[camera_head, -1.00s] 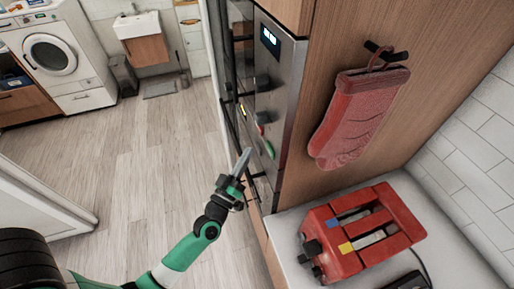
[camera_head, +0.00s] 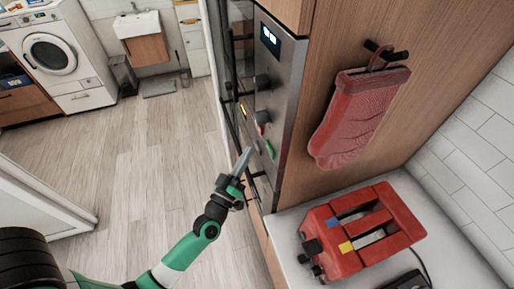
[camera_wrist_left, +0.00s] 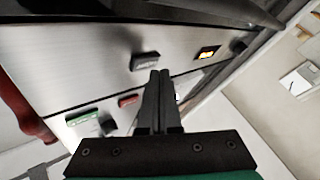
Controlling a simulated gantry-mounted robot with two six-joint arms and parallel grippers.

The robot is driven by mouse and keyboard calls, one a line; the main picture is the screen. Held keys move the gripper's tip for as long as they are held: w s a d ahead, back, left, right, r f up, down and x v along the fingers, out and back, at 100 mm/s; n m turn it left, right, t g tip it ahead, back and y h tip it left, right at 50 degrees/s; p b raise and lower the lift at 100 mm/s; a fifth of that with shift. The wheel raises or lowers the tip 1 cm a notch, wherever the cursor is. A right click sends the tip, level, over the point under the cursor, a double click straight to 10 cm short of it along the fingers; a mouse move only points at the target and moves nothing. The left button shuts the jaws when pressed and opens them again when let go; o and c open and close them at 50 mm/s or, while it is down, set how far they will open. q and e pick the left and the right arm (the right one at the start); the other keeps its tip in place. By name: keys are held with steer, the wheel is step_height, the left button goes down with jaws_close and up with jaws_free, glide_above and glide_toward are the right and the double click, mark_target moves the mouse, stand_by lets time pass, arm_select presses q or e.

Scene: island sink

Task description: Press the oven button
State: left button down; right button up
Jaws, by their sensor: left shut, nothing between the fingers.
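The oven's steel control panel (camera_head: 283,92) faces left in the head view, with a lit display (camera_head: 270,38) near its top. It carries dark knobs, a small yellow-lit button (camera_head: 243,109), a red button (camera_head: 260,129) and a green button (camera_head: 270,149). In the left wrist view the green button (camera_wrist_left: 82,117), red button (camera_wrist_left: 128,100), a black knob (camera_wrist_left: 144,61) and a lit orange button (camera_wrist_left: 207,52) show on the panel. My left gripper (camera_head: 246,152) is shut and empty, its fingertips just in front of the panel near the red and green buttons. Contact cannot be told. My right gripper is not in view.
A red oven mitt (camera_head: 358,112) hangs from a hook on the wooden cabinet side. A red toaster (camera_head: 362,230) stands on the white counter at lower right. The floor left of the oven is open, with a washing machine (camera_head: 50,55) far off.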

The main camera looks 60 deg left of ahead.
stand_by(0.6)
arm_select(q)
steer(key=shift+w+r+p, duration=0.1)
steer(key=shift+w+p, duration=0.25)
steer(key=shift+w+d, duration=0.1)
stand_by(0.4)
steer(key=shift+s, duration=0.5)
